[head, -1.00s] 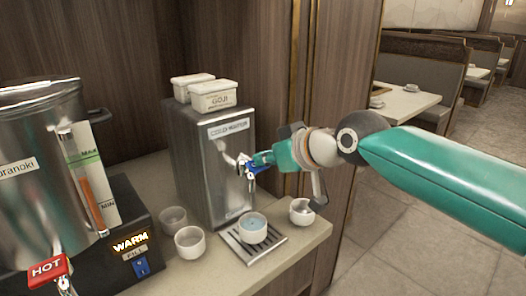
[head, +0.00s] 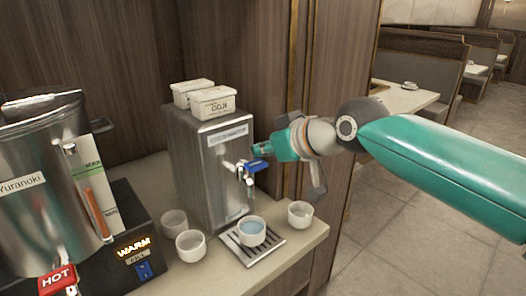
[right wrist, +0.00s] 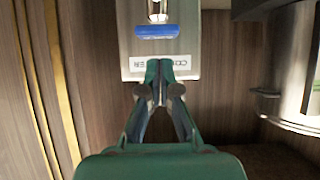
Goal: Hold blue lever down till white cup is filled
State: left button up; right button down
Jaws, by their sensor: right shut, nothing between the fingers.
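The blue lever (head: 257,165) sits on the tap of the steel cold-water dispenser (head: 200,185). It stands out roughly level. The white cup (head: 252,241) stands upright on the drip tray (head: 276,246) under the tap, with bluish water well up inside. I cannot make out a stream. My right gripper (head: 259,149) is shut and empty, just above the lever, and looks apart from it. In the right wrist view its closed fingertips (right wrist: 160,66) are clear of the lever (right wrist: 156,32). My left gripper is not in view.
Two cups (head: 190,246) (head: 173,222) stand left of the tray and another cup (head: 300,214) stands right of it. A hot urn (head: 40,190) is at the left. Two white tubs (head: 212,103) sit on the dispenser. The counter ends at the right.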

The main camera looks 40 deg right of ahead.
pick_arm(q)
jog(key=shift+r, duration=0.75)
pick_arm(e)
jog(key=s+r, duration=0.7)
jog(key=r, duration=0.1)
jog(key=shift+s+d+r, duration=0.15)
jog(key=shift+s+d, duration=0.1)
jog(key=shift+d, duration=0.05)
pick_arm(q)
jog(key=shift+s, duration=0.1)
